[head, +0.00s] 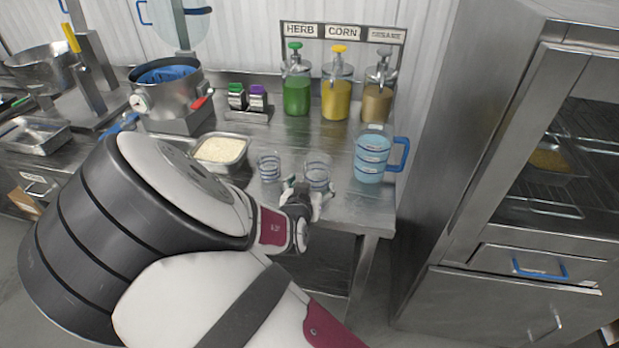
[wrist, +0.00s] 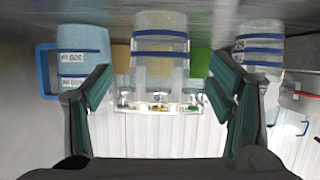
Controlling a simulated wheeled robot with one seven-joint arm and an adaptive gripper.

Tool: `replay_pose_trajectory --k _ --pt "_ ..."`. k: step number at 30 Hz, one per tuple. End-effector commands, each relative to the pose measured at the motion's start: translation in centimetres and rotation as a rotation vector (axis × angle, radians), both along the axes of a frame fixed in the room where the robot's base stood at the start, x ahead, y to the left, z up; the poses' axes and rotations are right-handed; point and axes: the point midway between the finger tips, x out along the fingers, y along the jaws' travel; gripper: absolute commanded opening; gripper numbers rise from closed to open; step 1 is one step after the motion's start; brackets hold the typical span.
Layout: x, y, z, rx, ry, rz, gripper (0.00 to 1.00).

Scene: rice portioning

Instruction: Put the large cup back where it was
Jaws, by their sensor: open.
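The large cup (head: 317,174), clear with blue bands, stands upright on the steel counter near its front right. It also shows upside down in the middle of the wrist view (wrist: 160,52). My gripper (head: 309,193) is open, with one finger to each side of this cup. In the wrist view, my gripper (wrist: 165,85) has a gap between each finger and the cup. A smaller clear banded cup (head: 269,166) stands to the left, and shows at the right of the wrist view (wrist: 259,45).
A blue jug with a handle (head: 370,157) stands close on the right. A steel pan of rice (head: 221,149) is on the left. Herb (head: 296,95), corn (head: 337,98) and sesame (head: 377,102) pump bottles stand behind. A pot (head: 170,98) is at the back left.

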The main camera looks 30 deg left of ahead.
Motion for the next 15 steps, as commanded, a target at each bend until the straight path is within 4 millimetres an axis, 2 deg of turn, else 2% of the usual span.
replay_pose_trajectory --k 1,6,15 --pt "-1.0 -0.2 0.6 -0.001 0.001 0.0 0.75" --pt "-2.3 -0.5 1.1 -0.001 0.0 0.0 0.75" --pt "-2.9 -0.7 1.2 -0.001 0.0 0.0 0.75"
